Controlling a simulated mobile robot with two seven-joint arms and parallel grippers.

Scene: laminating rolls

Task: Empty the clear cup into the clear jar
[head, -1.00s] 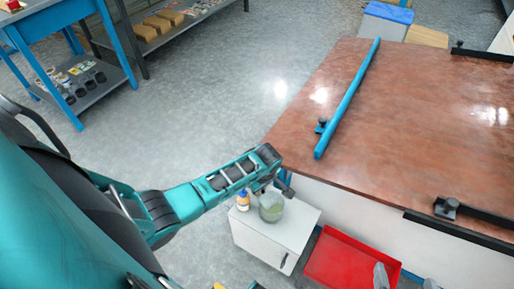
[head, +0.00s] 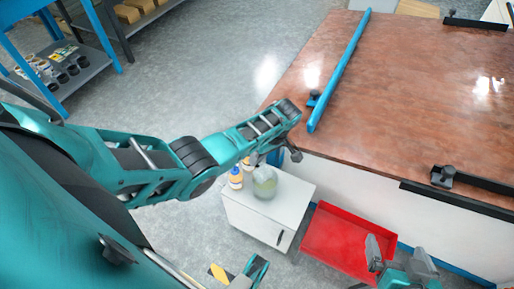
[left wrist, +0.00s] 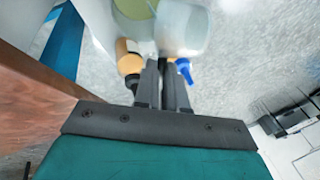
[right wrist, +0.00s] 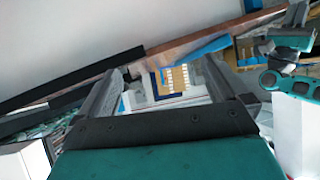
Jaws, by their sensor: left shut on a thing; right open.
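A round clear jar (head: 265,184) with pale greenish content stands on a small white cabinet. My left gripper (left wrist: 164,66) is shut, and a clear, whitish vessel, seemingly the clear cup (left wrist: 184,28), is at its fingertips in the left wrist view. A greenish round surface shows beside it at the top of that view; I cannot tell which vessel holds it. In the head view my left arm reaches above the jar and largely hides the gripper and cup. My right gripper (right wrist: 168,72) is open and empty; it also shows over the red tray's right side (head: 378,258).
Bottles with an orange part (head: 236,178) stand close left of the jar on the white cabinet (head: 290,194). A red tray (head: 335,238) lies right of the cabinet. The large brown table (head: 400,100) with a blue bar (head: 340,70) rises behind.

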